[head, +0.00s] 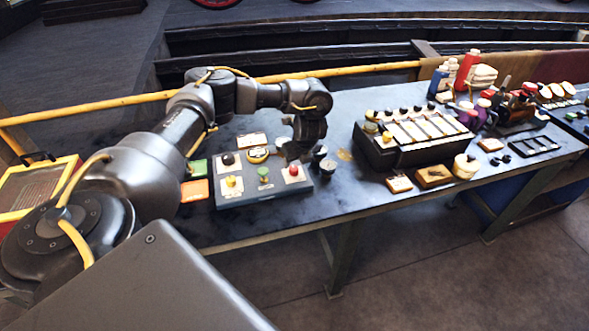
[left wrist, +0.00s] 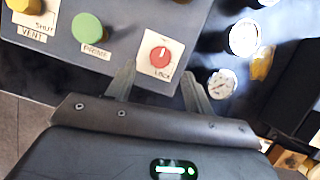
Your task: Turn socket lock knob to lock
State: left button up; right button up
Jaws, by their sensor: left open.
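The lock knob (left wrist: 160,57) is a red dial with a pale pointer mark on a white plate labelled LOCK. It is at the right end of a grey control panel (left wrist: 120,65). Whether the fingertips touch the panel cannot be told. In the head view the left gripper (head: 299,155) points down just beyond the knob, its fingers largely hidden.
A green knob (left wrist: 88,28) and a yellow knob (left wrist: 26,6) sit beside the lock knob on the panel. Round gauges (left wrist: 222,83) lie close to the right finger. A dark slotted rack (head: 405,150) stands right on the workbench (head: 350,195).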

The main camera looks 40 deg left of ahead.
aim_at(293, 168)
pick_arm(q)
jog(key=shift+b+x, duration=0.65)
jog(key=shift+x, duration=2.1)
jog(key=shift+c, duration=0.4)
jog(key=c, duration=0.9)
jog(key=shift+f+m, duration=0.1)
jog(key=shift+m, duration=0.2)
jog(key=m+b, duration=0.1)
jog(key=m, duration=0.1)
jog(key=m+t+h+b, duration=0.1)
jog(key=b, duration=0.1)
jog(key=shift+s+f+m, duration=0.1)
jog(key=shift+f+m, duration=0.05)
jog(key=shift+m, duration=0.25)
jog(key=m+h+b, duration=0.1)
jog(key=m+b, duration=0.1)
jog(key=m, duration=0.1)
jog(key=m+t+h+b, duration=0.1)
jog(key=m+b, duration=0.2)
jog(key=shift+s+a+t, duration=0.1)
jog(key=shift+a+t, duration=0.1)
jog(key=shift+t, duration=0.1)
jog(key=m+h+b, duration=0.1)
jog(key=m+b, duration=0.1)
jog(key=m, duration=0.1)
jog(key=shift+m+h+b, duration=0.35)
jog(key=shift+m+h, duration=0.05)
jog(key=shift+a+m+h+b, duration=0.15)
jog(key=shift+m+h+b, duration=0.55)
jog(key=shift+m, duration=1.1)
